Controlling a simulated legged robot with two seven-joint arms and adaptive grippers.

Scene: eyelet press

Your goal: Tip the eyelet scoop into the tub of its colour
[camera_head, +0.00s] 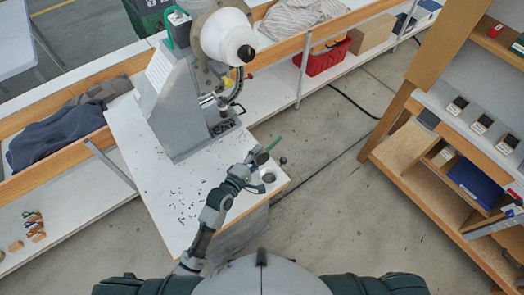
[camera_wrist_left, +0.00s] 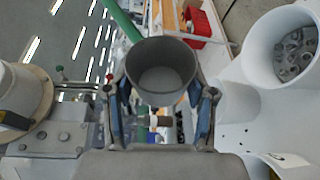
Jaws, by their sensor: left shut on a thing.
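My left gripper (camera_head: 259,163) is near the front right corner of the white press table, and its fingers (camera_wrist_left: 162,120) are shut on the eyelet scoop. The scoop shows as a dark grey cup (camera_wrist_left: 161,72) between the fingers, its mouth facing the wrist camera; I see no separate eyelets inside. A green handle (camera_head: 273,144) sticks out from it. A white tub (camera_wrist_left: 286,48) with grey ring-shaped eyelets stands to the right of the scoop, apart from it. My right gripper is not in view.
The grey eyelet press (camera_head: 183,110) stands behind the gripper on the white table (camera_head: 150,190). Small dark bits (camera_head: 185,203) lie scattered there. A small dark round thing (camera_head: 283,160) is at the table's right edge. A wooden shelf unit (camera_head: 420,180) stands right, across open floor.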

